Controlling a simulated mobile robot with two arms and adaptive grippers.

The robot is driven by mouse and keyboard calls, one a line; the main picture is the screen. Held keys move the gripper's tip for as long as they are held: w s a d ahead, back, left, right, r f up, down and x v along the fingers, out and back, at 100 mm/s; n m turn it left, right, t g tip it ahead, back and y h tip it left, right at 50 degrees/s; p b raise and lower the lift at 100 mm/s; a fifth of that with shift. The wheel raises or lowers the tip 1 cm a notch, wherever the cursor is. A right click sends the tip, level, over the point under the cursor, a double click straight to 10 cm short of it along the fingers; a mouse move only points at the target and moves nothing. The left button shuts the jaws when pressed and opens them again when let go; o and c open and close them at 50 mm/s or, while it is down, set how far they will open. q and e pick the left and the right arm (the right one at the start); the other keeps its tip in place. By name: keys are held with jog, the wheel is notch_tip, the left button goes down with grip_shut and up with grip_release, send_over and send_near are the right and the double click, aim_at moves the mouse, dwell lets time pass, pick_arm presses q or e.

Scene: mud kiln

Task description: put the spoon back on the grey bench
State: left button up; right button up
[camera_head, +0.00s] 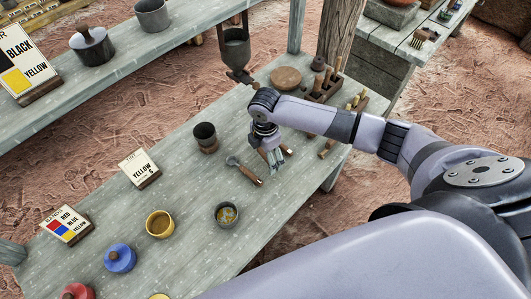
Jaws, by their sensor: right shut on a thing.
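My right gripper (276,162) points down over the grey bench (185,210), right of its middle. My left gripper is not in view.
A dark cup (205,134) and a grey bowl with yellow contents (227,214) stand near the gripper. A tool rack (323,88) and a hanging grey vessel (236,48) are behind.

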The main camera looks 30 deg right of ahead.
jog(key=shift+f, duration=0.55)
jog(key=shift+f, duration=0.15)
jog(key=o, duration=1.1)
jog(key=shift+c, duration=0.2)
jog(key=shift+r+p, duration=3.05)
jog(key=shift+p, duration=0.35)
jog(key=shift+f, duration=0.1)
